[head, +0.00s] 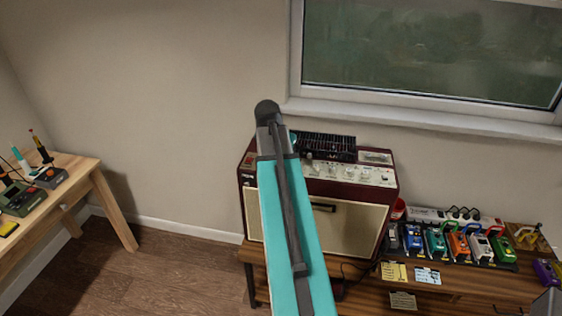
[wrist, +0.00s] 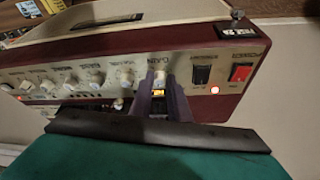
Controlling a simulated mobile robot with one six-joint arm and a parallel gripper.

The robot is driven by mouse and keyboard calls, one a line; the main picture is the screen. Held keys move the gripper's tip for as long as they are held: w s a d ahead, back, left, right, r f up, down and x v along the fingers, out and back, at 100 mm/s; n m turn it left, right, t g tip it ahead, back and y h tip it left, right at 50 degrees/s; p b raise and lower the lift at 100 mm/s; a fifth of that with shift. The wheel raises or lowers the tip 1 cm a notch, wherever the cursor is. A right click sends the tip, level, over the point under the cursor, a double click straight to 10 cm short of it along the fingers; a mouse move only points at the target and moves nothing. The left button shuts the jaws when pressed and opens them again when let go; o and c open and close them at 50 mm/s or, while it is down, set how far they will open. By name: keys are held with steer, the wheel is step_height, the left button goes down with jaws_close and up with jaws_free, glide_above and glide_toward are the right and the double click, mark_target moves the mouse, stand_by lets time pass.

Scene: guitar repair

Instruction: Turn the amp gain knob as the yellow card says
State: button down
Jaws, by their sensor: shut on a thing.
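The amp (head: 318,215) is a dark red cabinet with a cream front, standing on the wooden bench; its top panel has several knobs. In the wrist view, my gripper (wrist: 160,96) has its two dark fingers closed around the pale gain knob (wrist: 158,77). The lettering by this knob seems to read GAIN. The fingers hide part of the knob, and I cannot make out its pointer. A small yellow patch shows between the fingers. In the head view my teal arm hides the gripper. The yellow card (head: 393,271) lies at the bench front; its writing is too small to read.
Other knobs (wrist: 97,78) stand left of the fingers. A black switch (wrist: 201,75) and a red power switch (wrist: 241,73) are close on the right. Several coloured pedals (head: 457,243) and a blue card (head: 427,276) are right of the amp. A second table (head: 60,200) is at left.

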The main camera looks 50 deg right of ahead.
steer(key=shift+s+d, duration=0.15)
steer(key=shift+d, duration=0.05)
steer(key=c, duration=1.7)
jaws_free()
steer(key=shift+o, duration=0.2)
steer(key=shift+a+r, duration=0.2)
steer(key=shift+r, duration=0.2)
steer(key=b+v, duration=0.3)
steer(key=v, duration=1)
